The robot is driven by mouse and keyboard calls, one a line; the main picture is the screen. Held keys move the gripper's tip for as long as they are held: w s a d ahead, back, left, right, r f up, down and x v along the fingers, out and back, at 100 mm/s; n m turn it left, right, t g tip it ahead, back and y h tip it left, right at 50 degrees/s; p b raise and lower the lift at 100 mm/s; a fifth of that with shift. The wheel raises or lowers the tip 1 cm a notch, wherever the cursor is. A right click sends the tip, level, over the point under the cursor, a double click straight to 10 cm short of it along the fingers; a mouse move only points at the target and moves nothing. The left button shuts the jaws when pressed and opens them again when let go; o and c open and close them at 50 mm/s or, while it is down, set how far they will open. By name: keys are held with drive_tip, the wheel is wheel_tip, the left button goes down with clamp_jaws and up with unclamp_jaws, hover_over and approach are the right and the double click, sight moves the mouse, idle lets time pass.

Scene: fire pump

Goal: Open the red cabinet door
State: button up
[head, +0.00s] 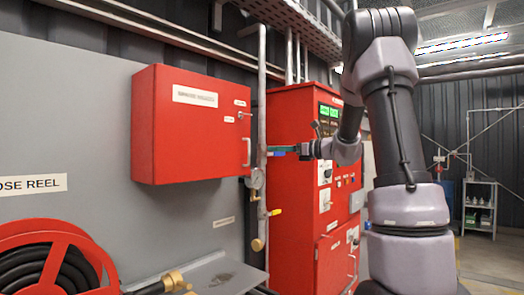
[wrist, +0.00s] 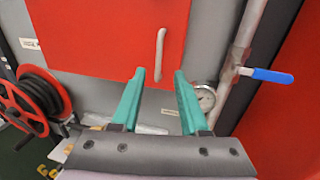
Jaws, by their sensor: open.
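The red cabinet (head: 190,125) hangs on the grey wall panel in the head view, and its door is shut. A pale vertical handle (head: 246,152) sits at the door's right edge. In the wrist view the red door (wrist: 105,40) fills the top, with the handle (wrist: 160,55) just beyond my fingertips. In the wrist view my gripper's green fingers (wrist: 158,80) are apart and empty, with the handle's lower end in line with the gap. They do not appear to touch it.
A vertical pipe (head: 262,105) with a gauge (head: 257,179) runs close to the cabinet's right side. A blue valve lever (wrist: 266,75) sticks out from it. A larger red control cabinet (head: 290,115) stands behind. A red hose reel (head: 50,255) is at lower left.

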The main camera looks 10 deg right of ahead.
drive_tip(key=x, duration=1)
drive_tip(key=shift+w+a, duration=0.15)
drive_tip(key=shift+a, duration=0.1)
clamp_jaws()
idle(1.0)
